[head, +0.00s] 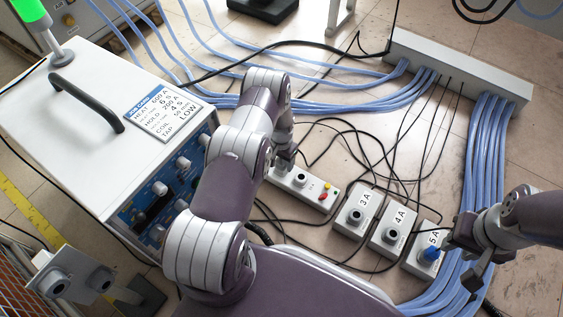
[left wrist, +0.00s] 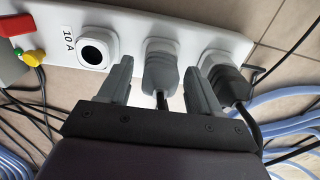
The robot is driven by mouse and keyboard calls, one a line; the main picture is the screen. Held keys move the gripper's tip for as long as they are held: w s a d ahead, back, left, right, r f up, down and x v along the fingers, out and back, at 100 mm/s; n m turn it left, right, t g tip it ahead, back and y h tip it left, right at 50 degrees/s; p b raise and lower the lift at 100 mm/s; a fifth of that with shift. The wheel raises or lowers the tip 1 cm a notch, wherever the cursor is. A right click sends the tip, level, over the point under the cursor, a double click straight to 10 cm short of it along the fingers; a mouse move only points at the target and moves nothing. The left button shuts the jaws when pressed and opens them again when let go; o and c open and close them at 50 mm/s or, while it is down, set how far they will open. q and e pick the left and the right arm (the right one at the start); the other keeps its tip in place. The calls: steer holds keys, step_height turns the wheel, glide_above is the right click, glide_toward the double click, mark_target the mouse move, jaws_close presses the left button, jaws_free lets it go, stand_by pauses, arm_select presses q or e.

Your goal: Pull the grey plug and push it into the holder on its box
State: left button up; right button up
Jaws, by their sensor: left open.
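A white socket strip (head: 318,196) lies on the floor; in the left wrist view (left wrist: 213,38) it runs across the top. A grey plug (left wrist: 160,72) sits in its middle socket with its cable hanging down. My left gripper (left wrist: 158,88) is open, with one finger on each side of this plug; in the head view (head: 285,160) it hides the plug. A darker plug (left wrist: 228,82) sits in the socket to the right, beside the right finger. Boxes marked 3 A (head: 357,212), 4 A (head: 394,234) and 5 A (head: 420,258) stand in a row. My right gripper (head: 466,257) is close to the 5 A box.
The socket marked 10 A (left wrist: 96,48) is empty. The heater cabinet (head: 60,130) stands at the left. Black cables and blue hoses (head: 485,160) cover much of the floor around the boxes.

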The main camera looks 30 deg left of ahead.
stand_by(0.4)
arm_select(q)
jaws_close()
steer(key=shift+r, duration=0.15)
steer(key=shift+r+p, duration=2.45)
steer(key=shift+r, duration=0.4)
